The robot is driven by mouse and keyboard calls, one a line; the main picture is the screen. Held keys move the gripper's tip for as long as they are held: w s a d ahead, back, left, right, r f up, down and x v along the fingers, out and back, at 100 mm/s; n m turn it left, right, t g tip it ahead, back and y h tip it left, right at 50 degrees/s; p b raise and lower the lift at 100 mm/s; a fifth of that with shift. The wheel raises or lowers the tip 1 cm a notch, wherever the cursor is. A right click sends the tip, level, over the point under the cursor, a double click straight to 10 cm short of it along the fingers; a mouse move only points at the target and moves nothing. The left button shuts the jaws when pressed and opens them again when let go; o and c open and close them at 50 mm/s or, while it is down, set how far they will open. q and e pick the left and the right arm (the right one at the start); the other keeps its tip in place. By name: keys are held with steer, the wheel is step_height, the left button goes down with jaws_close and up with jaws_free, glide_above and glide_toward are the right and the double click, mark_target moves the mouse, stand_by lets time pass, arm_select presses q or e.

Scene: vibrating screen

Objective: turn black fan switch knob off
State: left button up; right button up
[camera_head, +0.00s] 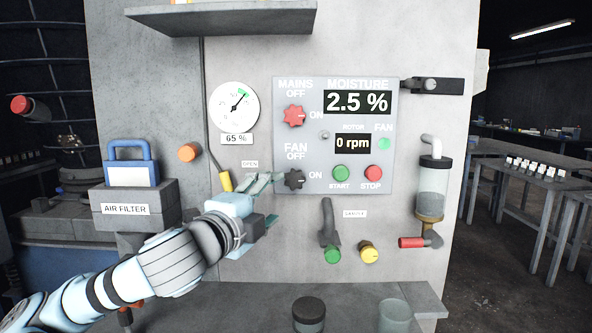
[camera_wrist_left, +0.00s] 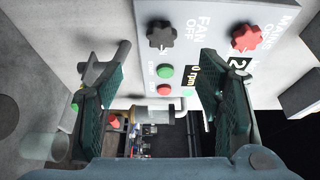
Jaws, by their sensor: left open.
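The black fan knob (camera_head: 294,180) sits low on the left side of the grey control panel (camera_head: 310,120), between the labels OFF and ON. Its exact pointing direction is hard to tell. My left gripper (camera_head: 272,184) is open, with its fingertips close to the knob's left side. In the left wrist view the black knob (camera_wrist_left: 161,34) shows beyond the gap between the open fingers of my left gripper (camera_wrist_left: 163,75), with nothing held. Whether a fingertip touches the knob I cannot tell. My right gripper is not in view.
The red mains knob (camera_head: 292,116) is above the fan knob. The green start button (camera_head: 340,173) and red stop button (camera_head: 372,173) are to its right. A yellow-ended lever (camera_head: 225,181) is close to my left gripper. The fan lamp (camera_head: 384,143) is green; the rotor display (camera_head: 352,143) reads 0 rpm.

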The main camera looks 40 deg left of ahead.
mark_target(293, 181)
arm_select(q)
steer(key=p+x, duration=0.2)
steer(key=x, duration=0.1)
steer(key=p+x, duration=0.3)
steer(key=x, duration=0.1)
steer(key=p+x, duration=0.2)
steer(key=x, duration=0.1)
steer(key=shift+w+a+r, duration=0.15)
steer(key=shift+a, duration=0.2)
steer(key=shift+w, duration=0.3)
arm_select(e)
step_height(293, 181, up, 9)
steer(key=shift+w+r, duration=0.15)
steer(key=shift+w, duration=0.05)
arm_select(q)
steer(key=c, duration=1.1)
